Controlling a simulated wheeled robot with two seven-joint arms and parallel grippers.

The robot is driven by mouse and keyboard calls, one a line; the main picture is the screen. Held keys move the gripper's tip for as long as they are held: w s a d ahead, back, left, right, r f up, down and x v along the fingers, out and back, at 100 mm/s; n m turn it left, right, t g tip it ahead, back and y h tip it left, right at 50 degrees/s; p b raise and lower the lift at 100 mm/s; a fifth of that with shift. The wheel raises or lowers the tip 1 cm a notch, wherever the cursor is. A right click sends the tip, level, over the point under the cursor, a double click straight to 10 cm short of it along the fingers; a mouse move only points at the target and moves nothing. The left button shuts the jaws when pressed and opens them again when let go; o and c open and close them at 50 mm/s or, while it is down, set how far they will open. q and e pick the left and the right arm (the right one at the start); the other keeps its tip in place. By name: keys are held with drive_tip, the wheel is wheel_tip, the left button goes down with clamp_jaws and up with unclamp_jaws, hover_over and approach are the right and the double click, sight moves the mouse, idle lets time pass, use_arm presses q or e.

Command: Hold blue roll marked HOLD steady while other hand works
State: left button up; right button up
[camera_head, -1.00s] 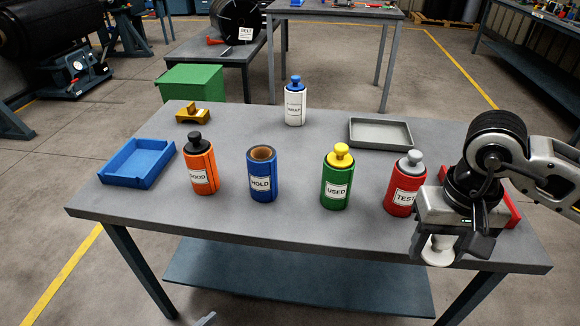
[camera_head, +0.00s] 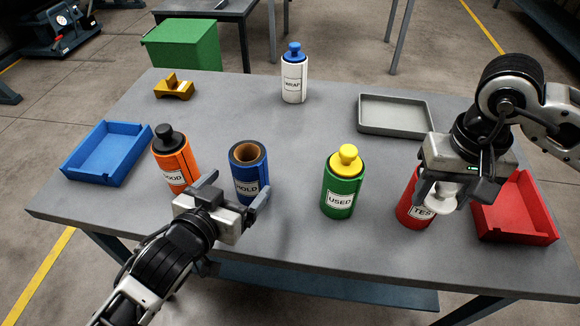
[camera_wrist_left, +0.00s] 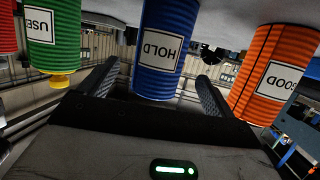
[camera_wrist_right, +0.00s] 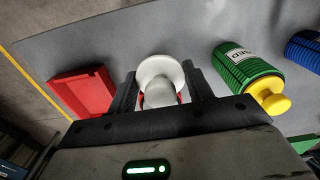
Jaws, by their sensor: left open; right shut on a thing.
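The blue roll marked HOLD (camera_head: 248,176) stands upright on the table, with an open brown core at its top. My left gripper (camera_head: 234,194) is open at the near side of the roll. In the left wrist view the blue roll (camera_wrist_left: 163,50) shows between the two spread fingers; I cannot tell whether they touch it. The white plug also shows between the fingers in the right wrist view (camera_wrist_right: 160,80).
The orange roll (camera_head: 176,163) stands close left of the blue one. The green USED roll (camera_head: 338,190) stands right. A white WRAP roll (camera_head: 294,82), blue tray (camera_head: 106,152), grey tray (camera_head: 396,116), red tray (camera_head: 515,209) and yellow block (camera_head: 174,88) are also on the table.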

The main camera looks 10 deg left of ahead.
use_arm(q)
drive_tip(key=x, duration=0.6)
drive_tip(key=shift+w+d, duration=0.1)
drive_tip(key=shift+w, duration=0.1)
drive_tip(key=c, duration=1.4)
drive_tip(key=shift+f, duration=0.1)
use_arm(e)
drive_tip(key=shift+w, duration=0.1)
drive_tip(key=w+a+r+m, duration=0.2)
drive_tip(key=a+m, duration=0.1)
drive_tip(key=a, duration=0.2)
drive_tip(key=w+a+r+m, duration=0.2)
drive_tip(key=w+a+m, duration=0.1)
drive_tip(key=a+m, duration=0.1)
drive_tip(key=w+a+r+m, duration=0.2)
drive_tip(key=a+m, duration=0.2)
drive_tip(key=a, duration=0.2)
drive_tip(key=shift+w+a, duration=0.15)
drive_tip(key=shift+a, duration=0.2)
drive_tip(key=a+r+m, duration=0.2)
drive_tip(key=a+m, duration=1.3)
drive_tip(key=a, duration=0.2)
drive_tip(key=shift+w+r+m, duration=0.15)
drive_tip(key=shift+r+m, duration=0.2)
drive_tip(key=shift+m, duration=0.05)
